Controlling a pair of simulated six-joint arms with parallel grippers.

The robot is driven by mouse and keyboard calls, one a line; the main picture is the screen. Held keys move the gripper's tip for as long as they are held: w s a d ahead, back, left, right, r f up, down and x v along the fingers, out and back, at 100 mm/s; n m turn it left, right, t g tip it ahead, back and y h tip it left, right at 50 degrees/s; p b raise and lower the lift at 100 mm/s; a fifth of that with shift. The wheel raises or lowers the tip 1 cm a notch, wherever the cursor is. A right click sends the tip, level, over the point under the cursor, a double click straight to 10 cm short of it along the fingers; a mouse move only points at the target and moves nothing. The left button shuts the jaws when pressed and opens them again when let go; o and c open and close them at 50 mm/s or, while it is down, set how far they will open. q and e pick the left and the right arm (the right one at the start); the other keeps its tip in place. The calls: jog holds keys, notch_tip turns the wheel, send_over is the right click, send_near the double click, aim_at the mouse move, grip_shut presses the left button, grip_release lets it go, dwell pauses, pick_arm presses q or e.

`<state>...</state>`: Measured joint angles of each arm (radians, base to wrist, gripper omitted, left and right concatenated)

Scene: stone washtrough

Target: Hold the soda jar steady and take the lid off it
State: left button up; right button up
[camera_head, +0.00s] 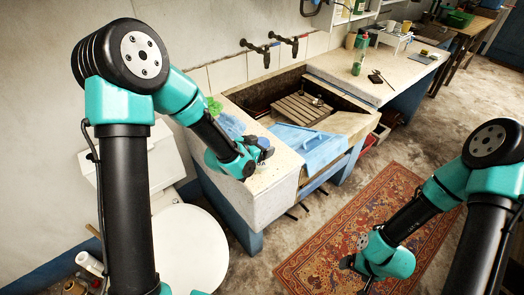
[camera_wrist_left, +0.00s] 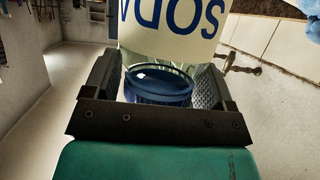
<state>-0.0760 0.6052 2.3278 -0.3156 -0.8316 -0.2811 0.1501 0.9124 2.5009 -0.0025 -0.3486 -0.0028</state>
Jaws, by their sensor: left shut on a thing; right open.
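The soda jar (camera_wrist_left: 172,25) is clear glass with a cream label and blue letters in the left wrist view. Its round blue lid (camera_wrist_left: 158,85) faces my left gripper's palm and looks seated on the jar. My left gripper (camera_wrist_left: 163,62) has a finger on each side of the jar's upper part and is shut on it. My right gripper (camera_head: 355,275) is open and empty above the rug.
The stone trough (camera_head: 265,195) holds a wooden slatted rack (camera_head: 302,108). A light-blue cloth (camera_head: 318,150) hangs over its front edge. Two taps (camera_head: 285,42) stick out above. A green bottle (camera_head: 360,55) stands on the far counter.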

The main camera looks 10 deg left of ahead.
pick_arm(q)
jog(key=shift+w+a, duration=0.1)
jog(key=shift+w, duration=0.15)
jog(key=f, duration=0.3)
jog(key=shift+w, duration=0.4)
jog(key=shift+f, duration=0.3)
jog(key=shift+f, duration=0.15)
jog(key=o, duration=1.7)
